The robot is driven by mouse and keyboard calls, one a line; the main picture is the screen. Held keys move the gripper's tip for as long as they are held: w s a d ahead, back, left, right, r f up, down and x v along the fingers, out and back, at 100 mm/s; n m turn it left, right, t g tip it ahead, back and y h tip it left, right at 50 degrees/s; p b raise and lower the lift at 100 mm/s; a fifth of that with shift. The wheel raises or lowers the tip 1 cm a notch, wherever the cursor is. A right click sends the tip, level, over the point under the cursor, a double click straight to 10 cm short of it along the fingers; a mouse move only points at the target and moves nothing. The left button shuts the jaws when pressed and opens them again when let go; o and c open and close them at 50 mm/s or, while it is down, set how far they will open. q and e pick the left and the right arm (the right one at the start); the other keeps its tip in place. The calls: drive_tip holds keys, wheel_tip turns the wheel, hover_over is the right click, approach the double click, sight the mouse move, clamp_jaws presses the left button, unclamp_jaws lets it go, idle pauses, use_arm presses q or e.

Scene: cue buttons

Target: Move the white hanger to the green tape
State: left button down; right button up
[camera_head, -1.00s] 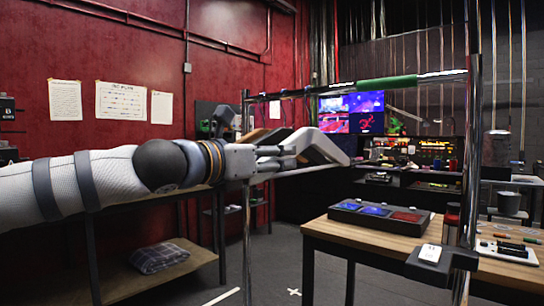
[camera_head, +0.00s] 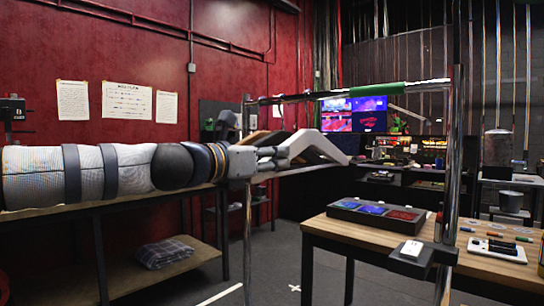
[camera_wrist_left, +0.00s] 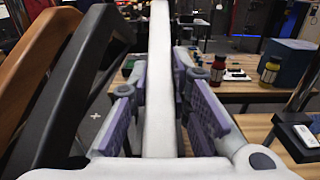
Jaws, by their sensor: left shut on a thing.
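The white hanger (camera_head: 318,146) hangs at the metal rack, left of the green tape (camera_head: 378,90) on the top rail. My left gripper (camera_head: 284,153) is shut on the white hanger. In the left wrist view, the white hanger (camera_wrist_left: 160,70) runs between the purple-padded fingers of my left gripper (camera_wrist_left: 160,105). A black hanger (camera_wrist_left: 75,75) and a brown hanger (camera_wrist_left: 35,65) are just to its left. The hanger's hook is too small to make out in the head view, and the tape does not show in the wrist view. My right gripper is not in view.
The chrome top rail (camera_head: 290,98) spans two posts. A dark box with a white button (camera_head: 411,249) is on the right post (camera_head: 449,190). A wooden table (camera_head: 335,230) with a blue-and-red button panel (camera_head: 376,212) stands behind. A shelf with a folded cloth (camera_head: 165,252) is at left.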

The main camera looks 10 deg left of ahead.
use_arm(q)
drive_tip(key=s+d, duration=0.9)
drive_tip(key=d, duration=0.4)
drive_tip(key=shift+s, duration=0.25)
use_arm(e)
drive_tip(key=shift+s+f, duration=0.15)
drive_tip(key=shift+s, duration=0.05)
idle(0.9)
use_arm(q)
drive_tip(key=shift+r, duration=0.1)
idle(0.3)
drive_tip(key=c, duration=1.4)
unclamp_jaws()
